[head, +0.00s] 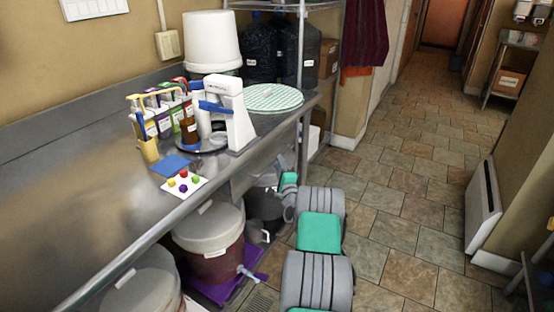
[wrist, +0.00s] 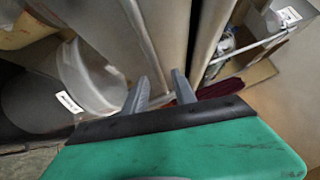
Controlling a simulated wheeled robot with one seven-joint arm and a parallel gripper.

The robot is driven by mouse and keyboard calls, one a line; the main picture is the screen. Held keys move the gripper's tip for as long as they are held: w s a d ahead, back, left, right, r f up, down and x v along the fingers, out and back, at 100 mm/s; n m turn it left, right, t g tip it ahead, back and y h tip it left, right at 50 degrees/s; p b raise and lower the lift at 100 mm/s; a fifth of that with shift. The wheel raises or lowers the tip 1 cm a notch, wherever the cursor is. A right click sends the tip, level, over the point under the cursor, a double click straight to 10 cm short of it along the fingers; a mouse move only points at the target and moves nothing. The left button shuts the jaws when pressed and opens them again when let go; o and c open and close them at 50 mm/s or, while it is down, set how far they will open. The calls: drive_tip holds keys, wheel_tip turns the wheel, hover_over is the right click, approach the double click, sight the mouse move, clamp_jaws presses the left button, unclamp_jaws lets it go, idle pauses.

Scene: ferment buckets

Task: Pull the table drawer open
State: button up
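The steel table (head: 75,195) runs along the left wall in the head view. The drawer (head: 243,180) appears as a plain steel front under the tabletop, toward the table's far end; my arm partly hides this area. My gripper (wrist: 160,78) shows two grey fingers standing apart in the wrist view, with nothing clearly held between them. Steel faces and a long narrow edge (wrist: 140,25) lie just beyond the fingertips. I cannot tell whether the fingers touch the drawer or straddle its handle. In the head view my arm reaches to the table's front side, below the top's edge.
The tiled floor (head: 400,220) to the right is clear.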

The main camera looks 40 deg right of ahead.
drive_tip(key=x, duration=0.4)
clamp_jaws()
drive_tip(key=shift+f, duration=0.1)
idle(1.3)
